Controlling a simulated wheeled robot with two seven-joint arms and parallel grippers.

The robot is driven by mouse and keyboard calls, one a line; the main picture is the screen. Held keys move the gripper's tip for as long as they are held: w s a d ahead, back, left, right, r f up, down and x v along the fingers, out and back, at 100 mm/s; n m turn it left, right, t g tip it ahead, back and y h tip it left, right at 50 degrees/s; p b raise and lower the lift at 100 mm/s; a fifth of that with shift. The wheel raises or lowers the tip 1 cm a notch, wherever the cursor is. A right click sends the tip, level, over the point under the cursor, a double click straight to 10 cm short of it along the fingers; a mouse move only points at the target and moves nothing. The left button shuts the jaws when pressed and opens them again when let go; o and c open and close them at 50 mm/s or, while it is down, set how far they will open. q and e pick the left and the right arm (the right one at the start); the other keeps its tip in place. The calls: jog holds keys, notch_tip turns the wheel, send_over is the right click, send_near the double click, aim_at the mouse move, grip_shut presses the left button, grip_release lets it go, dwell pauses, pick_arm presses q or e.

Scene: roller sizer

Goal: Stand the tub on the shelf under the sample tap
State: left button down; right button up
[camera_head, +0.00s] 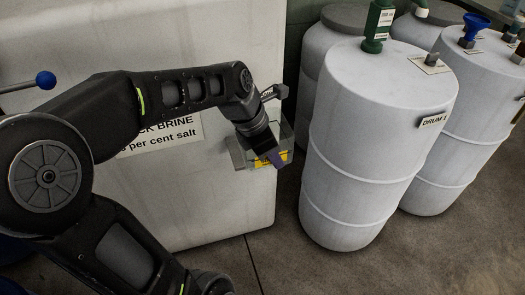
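My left arm reaches in from the left across the front of a big white tank. My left gripper (268,150) is at the tank's right front edge, pointing down and right. A see-through, greyish box-like piece (287,135) with a yellow label (285,156) shows around and behind the gripper; it looks like the tub. A small purple patch shows at the fingertips. The gripper covers much of this spot, so I cannot tell whether the fingers grip the tub or what it rests on. My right gripper is out of view.
The white tank (215,205) carries a sign about brine and salt, partly behind my arm. White drums (375,150) stand close on the right, one labelled DRUM 1, with fittings on top. A blue ball-ended lever (45,80) is at upper left. Floor (275,265) is clear in front.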

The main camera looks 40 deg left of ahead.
pick_arm(q)
jog(key=w+a, duration=0.1)
jog(key=a, duration=0.1)
jog(key=w+a, duration=0.4)
jog(key=a, duration=0.1)
jog(key=shift+a+f+b, duration=0.2)
jog(key=shift+f+b, duration=0.2)
jog(key=shift+f, duration=0.6)
jog(key=shift+w+a+f+b, duration=0.1)
jog(key=shift+f+b, duration=0.35)
jog(key=shift+f, duration=0.8)
jog(key=shift+w+f+b, duration=0.1)
jog(key=shift+f+b, duration=0.35)
jog(key=shift+f, duration=0.8)
jog(key=shift+f, duration=0.15)
jog(key=c, duration=1.6)
grip_release()
jog(key=shift+c, duration=0.2)
